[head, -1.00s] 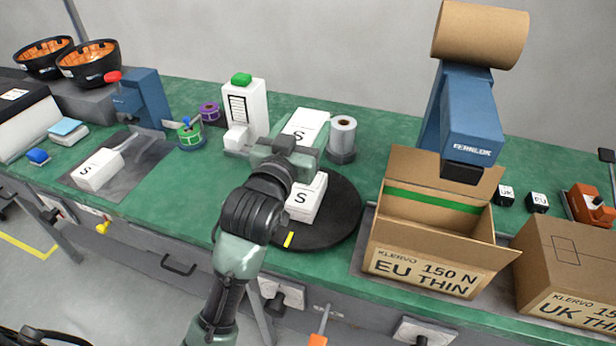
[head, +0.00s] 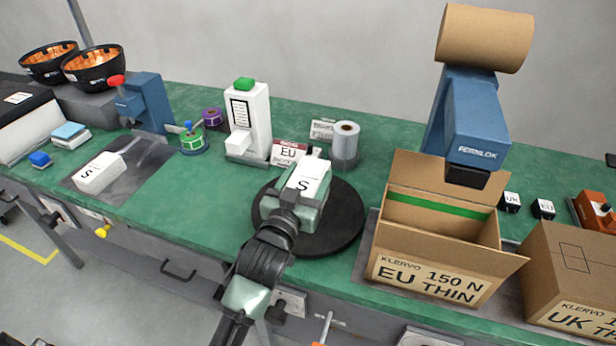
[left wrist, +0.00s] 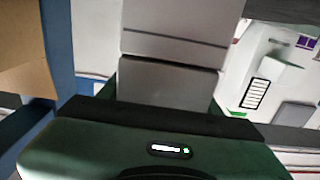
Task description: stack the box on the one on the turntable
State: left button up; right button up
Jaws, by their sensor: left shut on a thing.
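My left gripper (head: 296,208) is shut on a white box marked S (head: 308,178), above the black turntable (head: 345,225). In the left wrist view, which is upside down, the held box (left wrist: 168,82) is in the jaws. A second pale box (left wrist: 175,28) lies beyond it, lined up below it, with a thin dark line between them. I cannot tell if they touch. In the head view, the held box and gripper hide the turntable's box. My right gripper is not in view.
Behind the turntable stand an EU sign (head: 289,152), a white dispenser (head: 248,120) and a clear roll (head: 345,142). An open carton (head: 430,275) stands to the right. Another white box (head: 98,173) lies on a grey mat at left. Green table between is clear.

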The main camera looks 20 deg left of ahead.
pick_arm(q)
jog(key=o, duration=1.1)
jog(key=shift+f, duration=0.15)
jog(key=o, duration=0.4)
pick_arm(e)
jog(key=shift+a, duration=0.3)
pick_arm(q)
jog(key=shift+s+r, duration=0.2)
jog(key=s+p, duration=0.1)
jog(key=s, duration=0.6)
jog(key=s+p, duration=0.1)
jog(key=s, duration=0.3)
jog(key=shift+s+a+p, duration=0.25)
jog(key=shift+s+p, duration=0.1)
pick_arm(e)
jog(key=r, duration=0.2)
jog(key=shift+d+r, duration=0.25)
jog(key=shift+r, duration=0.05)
